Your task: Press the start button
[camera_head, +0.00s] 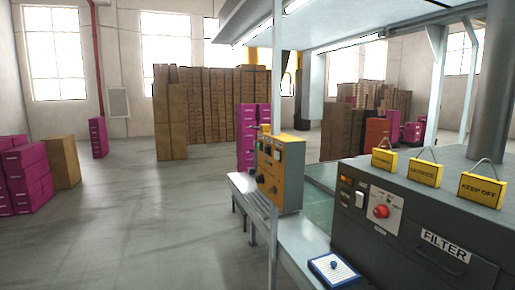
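No button can be read as the start button at this size. A grey machine marked FILTER (350,235) fills the lower right. Its panel carries a red round knob (381,211) and small orange and white switches beside it. A white pad with a blue edge (318,268) lies at the bottom, with a small blue piece (334,265) on it. Neither of my grippers is in view.
Yellow signs (481,190) stand on the filter machine. Pink boxes (25,175) and brown box stacks (220,105) stand further off.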

